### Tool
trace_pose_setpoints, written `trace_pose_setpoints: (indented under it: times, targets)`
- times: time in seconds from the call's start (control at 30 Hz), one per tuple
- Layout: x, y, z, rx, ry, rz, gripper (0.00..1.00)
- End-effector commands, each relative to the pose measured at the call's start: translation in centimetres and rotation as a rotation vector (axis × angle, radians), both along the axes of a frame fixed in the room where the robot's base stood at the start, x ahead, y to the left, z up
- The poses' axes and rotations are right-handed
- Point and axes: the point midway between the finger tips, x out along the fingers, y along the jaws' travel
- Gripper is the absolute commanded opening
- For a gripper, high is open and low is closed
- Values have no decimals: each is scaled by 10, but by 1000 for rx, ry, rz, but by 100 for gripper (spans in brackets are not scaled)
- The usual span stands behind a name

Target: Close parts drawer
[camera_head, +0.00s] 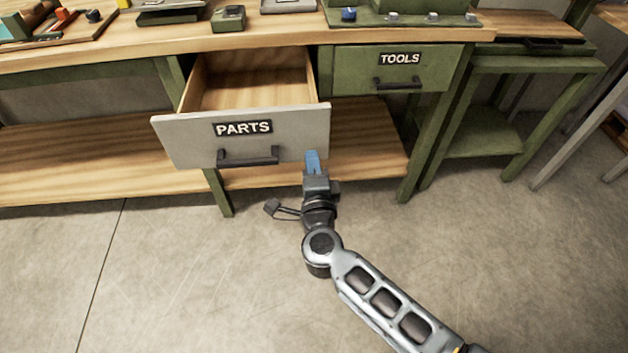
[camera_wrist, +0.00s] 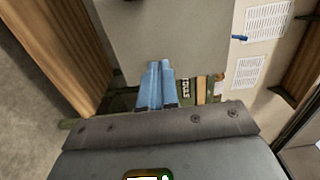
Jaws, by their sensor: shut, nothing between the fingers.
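The parts drawer (camera_head: 174,141) is pulled open under the workbench. Its grey front carries a "PARTS" label and a black handle (camera_head: 248,158); its wooden inside looks empty. My gripper (camera_head: 313,154) has blue fingers, shut together and empty. It is at the lower right of the drawer front, right of the handle. In the wrist view the fingertips (camera_wrist: 160,66) overlap the lower edge of a plain grey panel (camera_wrist: 185,35), which looks like the drawer front. I cannot tell whether they touch it.
The green "TOOLS" drawer (camera_head: 432,72) to the right is shut. The workbench top (camera_head: 285,38) holds trays and small items. A wooden lower shelf (camera_head: 372,140) and green legs lie beneath. A green side stand (camera_head: 515,66) is at the right. The concrete floor in front is clear.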

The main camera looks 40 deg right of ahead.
Motion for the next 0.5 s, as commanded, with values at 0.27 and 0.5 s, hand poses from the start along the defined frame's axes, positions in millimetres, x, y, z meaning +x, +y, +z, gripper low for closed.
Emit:
trace_pose_setpoints:
  times: [0.27,0.5]
  targets:
    - [22,-16,0,1,-1,0,0]
    - [25,-18,0,1,1,1,0]
